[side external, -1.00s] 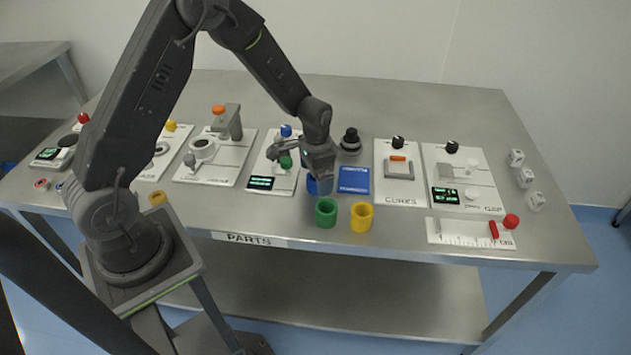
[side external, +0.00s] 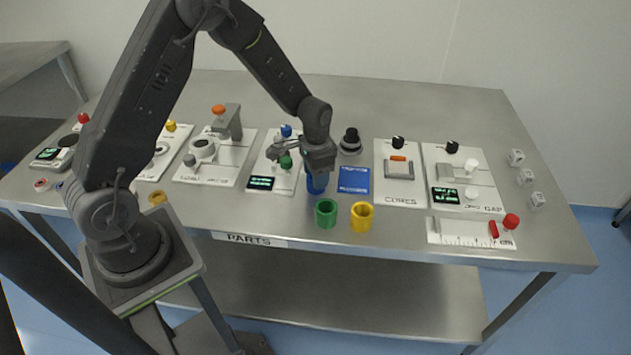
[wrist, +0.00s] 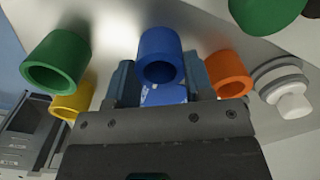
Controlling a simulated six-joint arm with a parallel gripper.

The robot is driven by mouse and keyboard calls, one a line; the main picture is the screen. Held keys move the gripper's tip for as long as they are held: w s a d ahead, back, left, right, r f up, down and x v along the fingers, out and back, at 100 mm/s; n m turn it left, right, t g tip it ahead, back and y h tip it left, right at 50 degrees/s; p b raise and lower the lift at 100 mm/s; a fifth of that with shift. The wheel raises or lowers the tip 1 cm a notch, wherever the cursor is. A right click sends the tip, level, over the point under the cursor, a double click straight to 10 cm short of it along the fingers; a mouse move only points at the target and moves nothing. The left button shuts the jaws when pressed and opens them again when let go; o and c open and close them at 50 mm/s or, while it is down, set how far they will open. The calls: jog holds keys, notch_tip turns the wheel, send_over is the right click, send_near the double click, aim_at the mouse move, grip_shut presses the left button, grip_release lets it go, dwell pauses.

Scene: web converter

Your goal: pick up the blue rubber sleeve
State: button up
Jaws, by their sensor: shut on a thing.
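The blue rubber sleeve (side external: 316,184) is a short hollow cylinder under my gripper (side external: 318,170) in the side view, left of the blue card. In the wrist view the blue sleeve (wrist: 160,52) stands between the two fingers of my gripper (wrist: 160,80), its open end facing the camera. The fingers are shut on its sides. The gripper hides the sleeve's upper part in the side view. I cannot tell for certain whether its bottom is clear of the table.
A green sleeve (side external: 326,213) and a yellow sleeve (side external: 362,216) stand close in front. An orange sleeve (wrist: 228,72) shows right of the fingers in the wrist view. The blue card (side external: 354,180) and white stations (side external: 398,190) lie around. The front right table has a ruler plate (side external: 465,234).

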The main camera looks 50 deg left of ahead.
notch_tip(320, 180, up, 6)
dwell(1.0)
